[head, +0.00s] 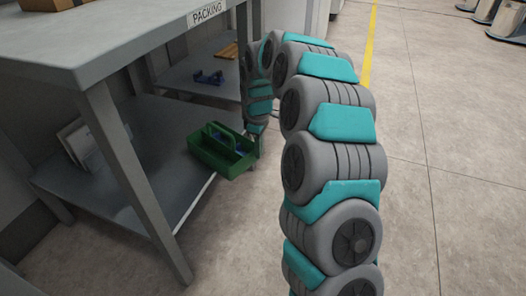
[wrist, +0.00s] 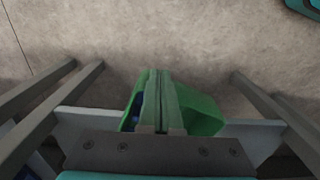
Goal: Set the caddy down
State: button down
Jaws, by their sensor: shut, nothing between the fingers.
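The green caddy (head: 207,158) is at the front edge of the lower shelf (head: 160,190) of the packing table, with its near right end out past the edge over the floor. It looks about level, and something blue shows inside. In the wrist view the caddy (wrist: 205,115) is behind and to both sides of my fingers. My gripper (wrist: 161,74) is shut with nothing between its fingers, in front of the caddy's middle. In the head view my gripper is at the caddy's right side, its fingertips not clear. Whether they touch the caddy I cannot tell.
The table top (head: 95,40) is above the shelf, and a table leg (head: 130,175) stands left of the caddy. White papers or binders (head: 78,143) stand at the shelf's back left. A blue object (head: 208,77) lies on a shelf farther back. Floor to the right is open.

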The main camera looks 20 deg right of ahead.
jog(key=p, duration=0.5)
send_over(224, 159)
jog(key=w, duration=0.3)
jog(key=shift+a, duration=0.3)
jog(key=shift+d, duration=0.1)
